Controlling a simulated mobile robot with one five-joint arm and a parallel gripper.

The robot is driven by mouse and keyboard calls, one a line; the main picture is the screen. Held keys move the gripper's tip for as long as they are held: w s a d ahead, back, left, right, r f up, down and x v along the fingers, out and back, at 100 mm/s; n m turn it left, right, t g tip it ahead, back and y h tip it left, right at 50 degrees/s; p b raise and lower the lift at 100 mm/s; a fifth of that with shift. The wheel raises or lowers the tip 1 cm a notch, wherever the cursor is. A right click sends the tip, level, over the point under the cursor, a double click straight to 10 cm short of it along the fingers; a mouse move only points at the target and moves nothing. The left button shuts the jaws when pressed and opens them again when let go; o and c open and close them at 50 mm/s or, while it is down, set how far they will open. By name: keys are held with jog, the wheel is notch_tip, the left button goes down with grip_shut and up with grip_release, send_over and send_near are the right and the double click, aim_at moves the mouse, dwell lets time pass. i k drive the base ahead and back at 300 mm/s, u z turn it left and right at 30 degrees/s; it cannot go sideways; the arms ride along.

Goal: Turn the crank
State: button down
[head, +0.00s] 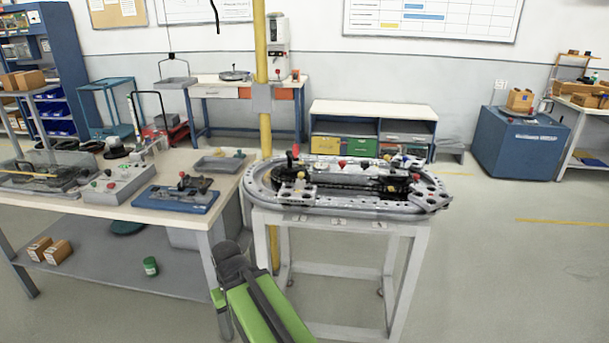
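The grey oval ring track (345,208) lies on a white-framed stand right of the picture's middle. Black parts and small red, white and yellow knobs sit on and inside it. A dark upright part with a knob (290,160) stands at its left end; it may be the crank, but it is too small to tell. A blue-based device (172,199) with a dark lever-like part lies on the left workbench. My green arm with its dark joint shows at the bottom, in front of and below the track. I cannot make out my gripper's fingers.
The left workbench (105,207) stands close to the track stand (340,223) and holds a grey control box (118,182) and trays. A yellow pole (262,110) rises behind the gap between them. A blue cabinet (515,143) stands far right. The floor at right is clear.

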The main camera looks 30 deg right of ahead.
aim_at(288, 170)
jog(key=z, duration=0.6)
jog(key=k, duration=0.15)
jog(key=u, duration=1.65)
jog(key=i, duration=2.1)
jog(key=u, duration=0.4)
